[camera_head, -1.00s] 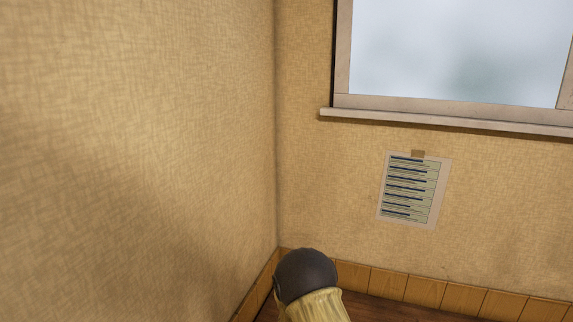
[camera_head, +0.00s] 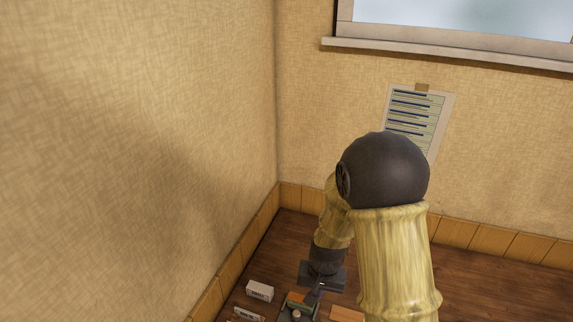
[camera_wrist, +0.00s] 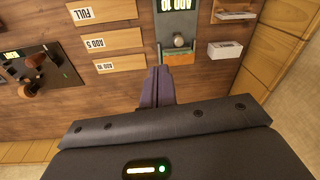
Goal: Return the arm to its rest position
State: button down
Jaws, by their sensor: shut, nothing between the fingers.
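My gripper (camera_wrist: 158,85) is shut and empty in the wrist view. Its dark fingers meet at the middle of the picture, over the wooden bench top, close to the near end of a grey press-like device (camera_wrist: 181,25) with an "ADD 10" label. In the head view my arm bends at a dark round joint in front of the wall, and my gripper (camera_head: 318,292) points down near the bottom edge, beside the device (camera_head: 297,314). The fingertips are small there and partly hard to make out.
Wooden plates marked FULL (camera_wrist: 104,12), ADD 5 (camera_wrist: 115,40) and ADD 10 (camera_wrist: 120,64) lie on the bench. A dark device with brown knobs (camera_wrist: 37,75) is at left. White boxes (camera_wrist: 225,50) are at right. Walls (camera_head: 140,120) close in the corner; a window ledge (camera_head: 450,54) juts out.

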jog(key=s+d+r+n+t+b, duration=0.1)
jog(key=s+d+r+n, duration=0.1)
jog(key=s+d+r, duration=0.5)
jog(key=s+r, duration=0.3)
jog(key=shift+s+d+t+h, duration=0.15)
jog(key=shift+s+t+h, duration=0.1)
jog(key=shift+t+h, duration=0.05)
jog(key=c, duration=2.1)
grip_release()
jog(key=o, duration=0.6)
jog(key=shift+o, duration=0.2)
jog(key=shift+w, duration=0.15)
